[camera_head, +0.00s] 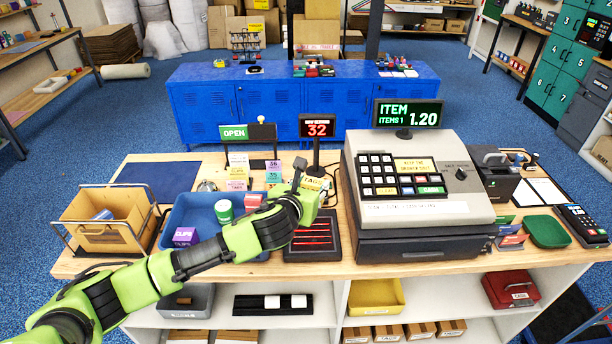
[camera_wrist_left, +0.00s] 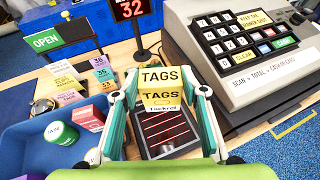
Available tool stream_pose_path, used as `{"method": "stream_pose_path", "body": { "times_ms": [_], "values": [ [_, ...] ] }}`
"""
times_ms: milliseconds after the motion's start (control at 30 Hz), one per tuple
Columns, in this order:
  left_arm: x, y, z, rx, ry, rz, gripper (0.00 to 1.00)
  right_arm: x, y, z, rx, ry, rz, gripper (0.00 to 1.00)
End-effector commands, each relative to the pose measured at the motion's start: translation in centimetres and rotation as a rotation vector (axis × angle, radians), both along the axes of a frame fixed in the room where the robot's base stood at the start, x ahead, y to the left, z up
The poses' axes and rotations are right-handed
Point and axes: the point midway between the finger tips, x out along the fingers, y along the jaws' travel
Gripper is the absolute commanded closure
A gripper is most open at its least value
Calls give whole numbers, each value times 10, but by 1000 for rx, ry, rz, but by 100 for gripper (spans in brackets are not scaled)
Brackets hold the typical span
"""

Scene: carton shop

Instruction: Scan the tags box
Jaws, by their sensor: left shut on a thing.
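The yellow tags box (camera_wrist_left: 161,88) is between the fingers of my left gripper (camera_wrist_left: 160,104), with its TAGS label facing the wrist camera. In the head view my left gripper (camera_head: 304,186) is mostly hidden behind my wrist, and part of the tags box (camera_head: 316,184) shows beyond it. The gripper is shut on the box and holds it above the scanner (camera_head: 312,240), a dark plate with red lines. The scanner (camera_wrist_left: 166,130) also shows below the box in the wrist view. My right gripper is out of view.
The cash register (camera_head: 420,185) stands right of the scanner; its display (camera_head: 408,113) reads ITEM 1.20, ITEMS 1. A blue tray (camera_head: 190,222) with small goods is on the left. A number sign (camera_head: 318,127) showing 32 stands behind the scanner. A green dish (camera_head: 548,231) is far right.

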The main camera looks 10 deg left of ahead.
Motion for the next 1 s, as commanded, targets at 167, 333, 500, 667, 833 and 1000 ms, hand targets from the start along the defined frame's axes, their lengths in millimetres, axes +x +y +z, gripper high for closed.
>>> {"method": "stream_pose_path", "body": {
  "times_ms": [167,333,500,667,833,1000],
  "values": [
    [-1,0,-40,0,5,1,82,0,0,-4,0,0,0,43],
    [0,0,-70,-1,-2,0,82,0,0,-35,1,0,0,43],
    [0,0,-85,-2,-1,2,82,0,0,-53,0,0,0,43],
    [0,1,-63,-1,-2,1,82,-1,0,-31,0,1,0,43],
    [0,0,-34,0,-3,0,82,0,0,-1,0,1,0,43],
    [1,0,-6,-2,-6,-1,82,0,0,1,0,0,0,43]
  ]
}}
